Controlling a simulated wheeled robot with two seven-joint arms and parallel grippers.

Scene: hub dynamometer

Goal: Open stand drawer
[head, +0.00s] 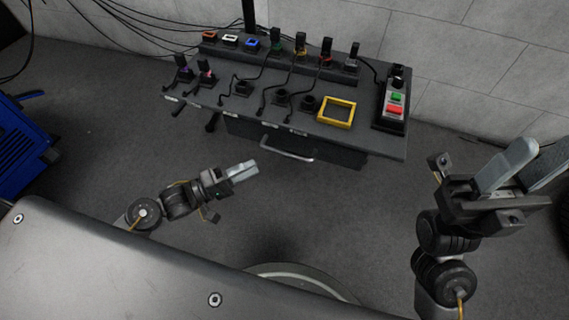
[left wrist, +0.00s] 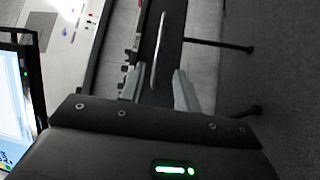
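The stand (head: 370,133) is a dark grey bench against the wall. Its drawer (head: 335,153) is under the front edge and looks closed, with a pale bar handle (head: 287,149). My left gripper (head: 246,168) is in front of the drawer, to the left of and below the handle in the head view, apart from it. In the left wrist view its two fingers (left wrist: 160,88) are spread, with the handle (left wrist: 158,48) lying ahead in line with the gap. My right gripper (head: 545,155) is at the right, far from the drawer, fingers apart and empty.
The stand top holds several plugs with cables, a yellow frame (head: 337,112) and a box with green and red buttons (head: 394,104). Dark pegs (head: 212,122) jut from its front left. A blue machine (head: 22,145) stands at far left.

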